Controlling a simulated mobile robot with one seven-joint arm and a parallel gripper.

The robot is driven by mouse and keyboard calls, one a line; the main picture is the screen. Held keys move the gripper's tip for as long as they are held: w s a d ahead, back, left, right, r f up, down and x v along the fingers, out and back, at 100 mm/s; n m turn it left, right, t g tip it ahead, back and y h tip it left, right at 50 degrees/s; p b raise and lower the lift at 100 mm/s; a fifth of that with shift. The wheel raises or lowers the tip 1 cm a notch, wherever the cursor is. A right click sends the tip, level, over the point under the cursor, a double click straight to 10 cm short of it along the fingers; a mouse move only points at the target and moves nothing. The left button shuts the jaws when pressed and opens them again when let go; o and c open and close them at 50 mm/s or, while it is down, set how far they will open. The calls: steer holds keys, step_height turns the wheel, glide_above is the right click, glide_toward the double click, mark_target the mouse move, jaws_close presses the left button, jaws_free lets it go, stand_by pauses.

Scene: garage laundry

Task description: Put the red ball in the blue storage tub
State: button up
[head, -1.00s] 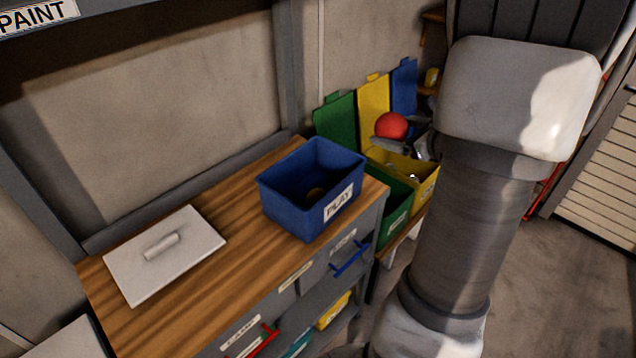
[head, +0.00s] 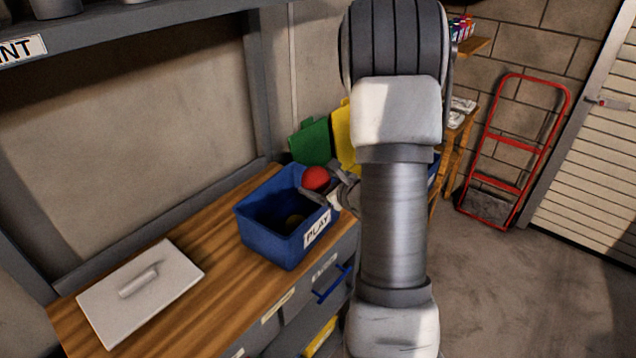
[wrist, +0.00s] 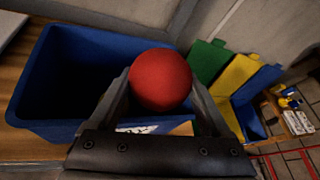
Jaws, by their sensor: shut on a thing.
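The red ball (head: 316,178) is held between the fingers of my gripper (head: 328,190), which is shut on it. In the head view the ball shows against the right side of the blue storage tub (head: 290,247), near its rim. The tub stands open on the wooden bench and bears a PLAY label. A small brownish round thing lies inside it. In the wrist view the ball (wrist: 160,79) sits between both fingertips, and the tub (wrist: 75,128) lies to the left, with the ball overlapping its right edge. I cannot tell the ball's exact height above the rim.
A white lid with a handle (head: 140,286) lies on the wooden bench (head: 215,285) left of the tub. Green (head: 311,141) and yellow (head: 345,130) lids of bins stand behind the tub. A red hand truck (head: 518,145) leans at the far right wall.

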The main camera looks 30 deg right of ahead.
steer(key=shift+f+b, duration=0.75)
steer(key=shift+b, duration=0.2)
steer(key=o, duration=1.2)
steer(key=shift+o, duration=0.2)
